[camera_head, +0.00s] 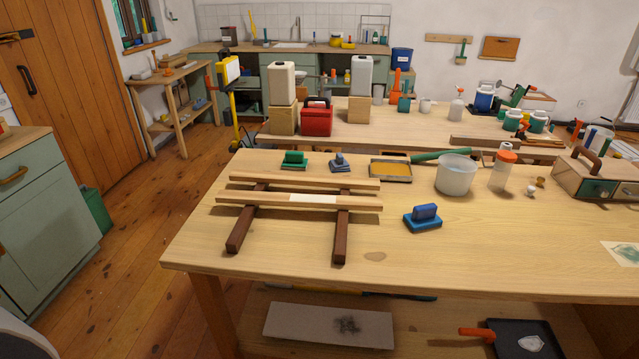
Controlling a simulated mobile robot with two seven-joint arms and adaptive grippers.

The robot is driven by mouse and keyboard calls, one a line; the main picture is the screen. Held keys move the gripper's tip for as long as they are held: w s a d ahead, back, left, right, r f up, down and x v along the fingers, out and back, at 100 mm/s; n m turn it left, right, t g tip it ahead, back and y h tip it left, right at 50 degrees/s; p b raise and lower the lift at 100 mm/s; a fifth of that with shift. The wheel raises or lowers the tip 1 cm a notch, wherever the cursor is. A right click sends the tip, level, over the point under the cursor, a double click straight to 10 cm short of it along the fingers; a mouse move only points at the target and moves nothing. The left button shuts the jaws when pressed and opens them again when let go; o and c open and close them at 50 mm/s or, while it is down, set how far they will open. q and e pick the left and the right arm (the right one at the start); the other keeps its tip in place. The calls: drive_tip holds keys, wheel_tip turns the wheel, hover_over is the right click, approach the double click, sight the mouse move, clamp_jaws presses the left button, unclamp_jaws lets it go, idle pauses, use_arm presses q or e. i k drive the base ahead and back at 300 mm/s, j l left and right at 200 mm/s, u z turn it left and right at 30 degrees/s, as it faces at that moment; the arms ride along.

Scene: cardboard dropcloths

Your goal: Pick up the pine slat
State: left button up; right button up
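Two pale wooden slats lie roughly parallel across two dark brown bars on the near table. The far pine slat (304,182) is plain. The near pine slat (255,200) has a white patch near its middle. The left dark bar (241,227) and the right dark bar (341,237) rest on the tabletop and point toward the front edge. I cannot tell which slat the task means. Neither of my grippers shows in this view.
The near table (480,265) is bare at its front middle. A blue-handled block (424,218) sits right of the slats. Behind them are a green block (294,160), a grey-blue block (340,163) and a shallow tray (390,171). A white bucket (455,175) stands farther right.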

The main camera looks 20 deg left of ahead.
sight(226, 197)
drive_tip(key=j, duration=0.8)
drive_tip(key=i+j, duration=0.1)
drive_tip(key=j, duration=0.7)
